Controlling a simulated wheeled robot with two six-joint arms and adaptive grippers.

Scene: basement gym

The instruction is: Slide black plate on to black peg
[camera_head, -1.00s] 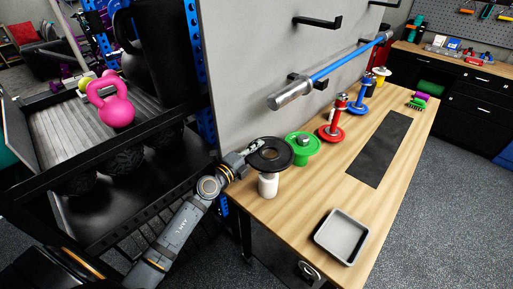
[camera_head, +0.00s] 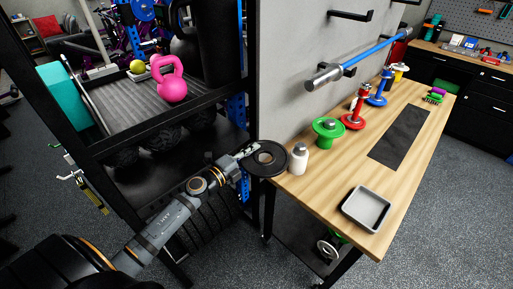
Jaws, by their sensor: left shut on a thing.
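The black plate (camera_head: 275,170) is a round disc with a centre hole, held nearly flat beside the table's near left corner. My left gripper (camera_head: 249,152) is shut on the plate's left rim. The plate is apart from the white bottle to its right. I cannot make out a black peg in this view. My right gripper is not in view.
The white bottle (camera_head: 299,160) stands on the wooden table (camera_head: 328,184) near its left end. A grey tray (camera_head: 367,209) lies at the front, with a dark mat (camera_head: 399,137) beyond. A black rack with a pink kettlebell (camera_head: 171,82) stands left.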

